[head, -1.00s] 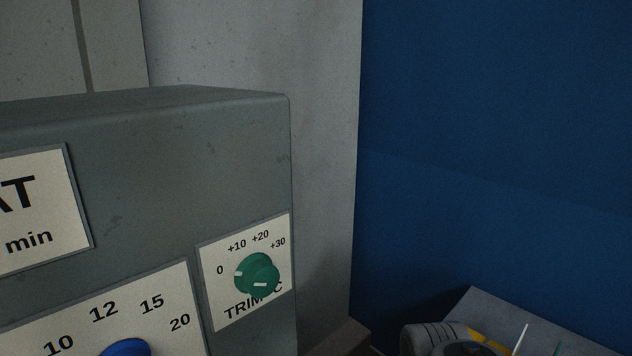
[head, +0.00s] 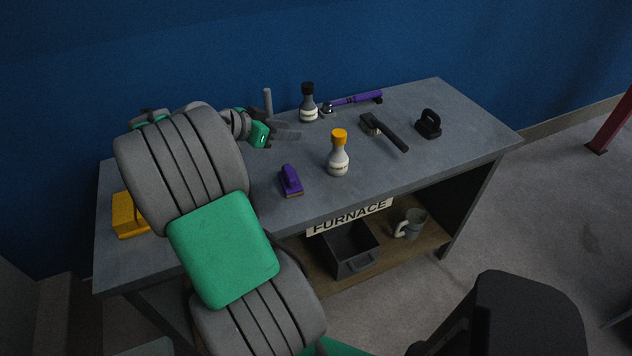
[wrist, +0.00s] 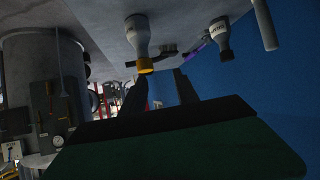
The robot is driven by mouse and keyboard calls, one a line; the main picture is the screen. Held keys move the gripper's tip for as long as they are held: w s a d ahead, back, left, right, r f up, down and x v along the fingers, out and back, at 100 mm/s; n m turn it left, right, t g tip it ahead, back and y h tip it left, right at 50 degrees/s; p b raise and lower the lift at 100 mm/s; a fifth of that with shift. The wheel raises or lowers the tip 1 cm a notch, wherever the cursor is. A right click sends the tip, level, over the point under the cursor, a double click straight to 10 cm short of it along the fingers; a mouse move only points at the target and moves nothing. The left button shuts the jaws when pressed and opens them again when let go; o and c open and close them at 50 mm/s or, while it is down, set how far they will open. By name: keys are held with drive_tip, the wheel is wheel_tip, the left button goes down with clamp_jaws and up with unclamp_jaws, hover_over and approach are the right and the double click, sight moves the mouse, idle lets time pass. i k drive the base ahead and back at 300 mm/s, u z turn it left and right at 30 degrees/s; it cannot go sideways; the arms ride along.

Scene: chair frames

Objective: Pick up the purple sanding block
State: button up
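The purple sanding block (head: 290,180) sits on the grey workbench (head: 240,205), near its front edge, left of the yellow-capped bottle. It has a purple top on a brown base. I do not see it in the wrist view. My gripper (head: 290,132) is over the back part of the bench, behind the block and apart from it, its fingers pointing right. In the wrist view my gripper (wrist: 160,90) shows two dark fingers spread with an empty gap between them.
The yellow-capped bottle (head: 338,158) stands right of the block. A black-capped bottle (head: 308,104), a purple-handled tool (head: 358,99), a brush (head: 384,131) and a black handled block (head: 428,124) are farther back or right. A yellow object (head: 128,216) is at the left. A grey post (head: 267,101) stands behind.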

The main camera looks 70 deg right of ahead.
sight(291, 184)
drive_tip(key=u, duration=0.15)
drive_tip(key=k, duration=0.9)
drive_tip(key=u, duration=1.15)
drive_tip(key=k, duration=0.5)
drive_tip(key=u, duration=0.4)
